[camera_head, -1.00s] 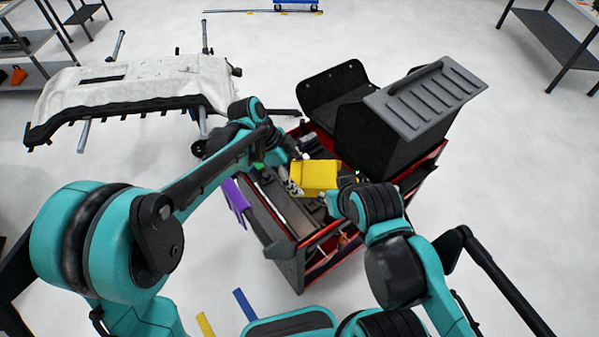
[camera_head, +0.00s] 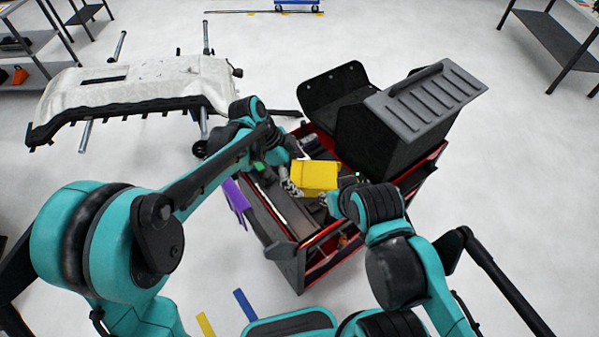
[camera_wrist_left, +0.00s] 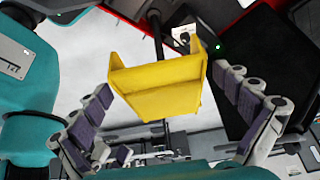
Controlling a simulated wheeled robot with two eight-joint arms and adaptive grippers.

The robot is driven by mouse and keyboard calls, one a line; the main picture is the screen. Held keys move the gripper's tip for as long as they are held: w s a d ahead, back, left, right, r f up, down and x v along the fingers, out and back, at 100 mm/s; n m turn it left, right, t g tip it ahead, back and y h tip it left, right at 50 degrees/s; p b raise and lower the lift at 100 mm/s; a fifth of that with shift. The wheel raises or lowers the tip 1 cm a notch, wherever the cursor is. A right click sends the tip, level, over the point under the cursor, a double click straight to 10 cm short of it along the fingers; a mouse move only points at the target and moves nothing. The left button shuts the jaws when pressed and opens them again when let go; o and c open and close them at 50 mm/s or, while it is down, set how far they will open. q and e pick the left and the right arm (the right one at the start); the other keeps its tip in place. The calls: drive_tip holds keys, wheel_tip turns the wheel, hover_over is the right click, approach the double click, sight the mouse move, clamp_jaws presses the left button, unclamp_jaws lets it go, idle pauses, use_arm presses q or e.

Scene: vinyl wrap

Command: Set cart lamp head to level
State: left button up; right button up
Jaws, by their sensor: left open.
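The lamp head is the yellow, open-sided housing (camera_head: 316,176) over the cart (camera_head: 301,277). In the left wrist view the yellow lamp head (camera_wrist_left: 160,92) looks tilted, with a dark stem behind it. My left gripper (camera_head: 291,184) is at the lamp head's left side in the head view. In the left wrist view my left gripper (camera_wrist_left: 163,84) is open, with one padded finger on each side of the lamp head and gaps visible between. My right arm's wrist is just right of the lamp head; its fingers are hidden.
A black case with a ribbed grey lid (camera_head: 425,100) stands on the cart's back right. A purple strip (camera_head: 236,200) hangs at the cart's left side. A white bumper on a stand (camera_head: 150,80) is at the upper left. Floor right of the cart is clear.

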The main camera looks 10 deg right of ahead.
use_arm(q)
drive_tip(key=v, duration=1.2)
